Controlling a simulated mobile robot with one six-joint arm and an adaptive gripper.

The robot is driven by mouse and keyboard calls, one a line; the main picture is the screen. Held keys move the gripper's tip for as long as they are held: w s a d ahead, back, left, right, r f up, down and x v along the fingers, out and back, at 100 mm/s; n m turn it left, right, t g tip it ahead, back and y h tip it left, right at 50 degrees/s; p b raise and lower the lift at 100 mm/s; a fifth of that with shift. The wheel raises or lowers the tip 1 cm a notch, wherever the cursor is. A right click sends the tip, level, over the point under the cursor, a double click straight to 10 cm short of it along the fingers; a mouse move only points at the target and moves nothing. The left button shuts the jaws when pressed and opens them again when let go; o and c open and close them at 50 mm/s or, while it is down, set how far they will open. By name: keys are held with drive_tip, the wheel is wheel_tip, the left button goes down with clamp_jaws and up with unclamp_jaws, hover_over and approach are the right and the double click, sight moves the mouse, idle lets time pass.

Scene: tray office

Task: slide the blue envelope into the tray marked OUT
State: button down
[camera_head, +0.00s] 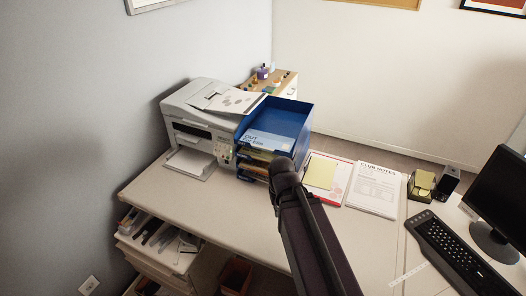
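A stack of blue letter trays (300,121) stands on the desk beside the printer. The word OUT shows at the front of the top tray, on or next to a light blue flat piece (272,141). I cannot tell whether this piece is the blue envelope or a label. No other blue envelope shows clearly. Yellowish and orange papers show in the lower trays. My dark arm reaches up from the bottom edge, and its rounded upper end appears just in front of the stack's right side. The gripper's fingers do not show.
A white printer (198,122) stands left of the trays. Right of them lie a yellow pad (320,172), papers (373,188), a note holder (420,186), a keyboard (455,253) and a monitor (499,207). The desk's front left (190,209) is clear. Open drawers (165,243) are below.

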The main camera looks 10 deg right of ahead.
sight(264, 148)
drive_tip(key=w+a+r+m+p, duration=0.1)
drive_tip(key=w+r+m+p, duration=0.2)
drive_tip(key=w, duration=0.9)
drive_tip(key=w+a+r+m+p, duration=0.1)
drive_tip(key=w+r+m+p, duration=0.2)
drive_tip(key=w+r+p, duration=0.6)
drive_tip(key=w, duration=0.4)
drive_tip(key=shift+w+a+r+m, duration=0.15)
drive_tip(key=shift+a+m, duration=0.05)
drive_tip(key=shift+m, duration=0.2)
drive_tip(key=shift+f, duration=0.25)
drive_tip(key=w+d+f+b, duration=0.2)
drive_tip(key=w+f+b, duration=0.1)
drive_tip(key=f+b, duration=0.6)
drive_tip(key=shift+d+f+b, duration=0.15)
drive_tip(key=shift+f+b, duration=0.1)
drive_tip(key=shift+b, duration=0.25)
drive_tip(key=shift+w, duration=0.1)
drive_tip(key=shift+w+d, duration=0.35)
drive_tip(key=shift+w, duration=0.2)
drive_tip(key=shift+w+d, duration=0.3)
drive_tip(key=shift+w, duration=0.25)
drive_tip(key=shift+s+a, duration=0.1)
drive_tip(key=shift+s, duration=0.1)
